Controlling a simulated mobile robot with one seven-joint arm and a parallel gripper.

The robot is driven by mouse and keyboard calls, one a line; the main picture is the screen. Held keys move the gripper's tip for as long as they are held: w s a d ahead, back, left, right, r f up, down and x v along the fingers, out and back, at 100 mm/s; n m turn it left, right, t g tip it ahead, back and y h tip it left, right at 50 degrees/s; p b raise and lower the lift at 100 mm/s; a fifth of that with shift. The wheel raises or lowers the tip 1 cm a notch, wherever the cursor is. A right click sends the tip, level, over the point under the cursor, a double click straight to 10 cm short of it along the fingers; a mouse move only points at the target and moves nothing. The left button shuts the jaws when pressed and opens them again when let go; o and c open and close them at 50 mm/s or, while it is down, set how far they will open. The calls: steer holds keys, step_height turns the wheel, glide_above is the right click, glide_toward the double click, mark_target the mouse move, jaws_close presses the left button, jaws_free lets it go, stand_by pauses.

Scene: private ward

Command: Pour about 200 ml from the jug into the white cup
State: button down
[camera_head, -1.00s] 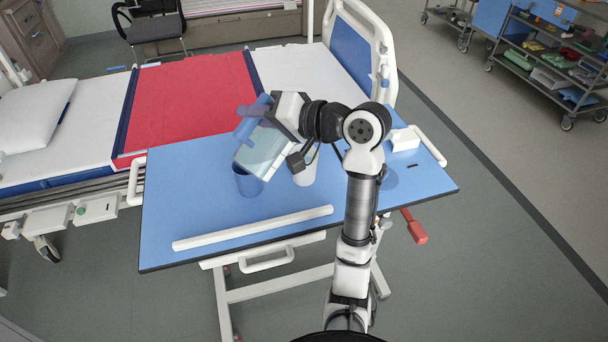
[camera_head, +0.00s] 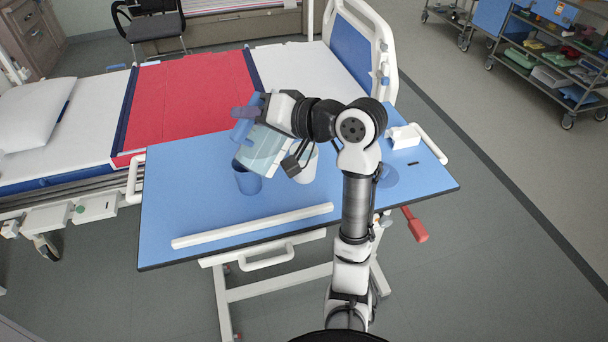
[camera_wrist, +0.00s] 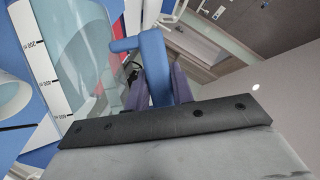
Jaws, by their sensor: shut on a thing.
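The jug (camera_head: 262,149) is clear and pale blue, with a blue handle (camera_head: 241,130). It is held tilted above the table, and its scale marks show in the wrist view (camera_wrist: 42,60). My gripper (camera_head: 250,113) is shut on the jug's handle; a purple finger also shows in the wrist view (camera_wrist: 181,84). The white cup (camera_head: 307,170) stands upright on the table, right of the jug and partly hidden by the jug and wrist. A white round rim, probably this cup (camera_wrist: 10,97), is at the wrist view's left edge. I cannot make out the liquid level or any stream.
A white bar (camera_head: 253,226) lies along the blue table's (camera_head: 190,200) front. A white box-like object (camera_head: 404,137) is at the right. The table's left part is clear.

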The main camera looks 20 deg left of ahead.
mark_target(248, 132)
steer(key=shift+s+a+f+n, duration=0.1)
steer(key=shift+s+n, duration=0.15)
steer(key=shift+n, duration=0.15)
steer(key=f+n+b, duration=0.1)
steer(key=f+t+h+b, duration=0.1)
steer(key=b, duration=0.1)
steer(key=shift+s+a+f+n, duration=0.1)
steer(key=shift+s+f+n, duration=0.1)
steer(key=shift+n, duration=0.2)
steer(key=shift+s+f+n+t+h+b, duration=0.1)
steer(key=shift+f+n+t+h+b, duration=0.25)
steer(key=shift+f+n+b, duration=0.5)
steer(key=shift+r, duration=0.4)
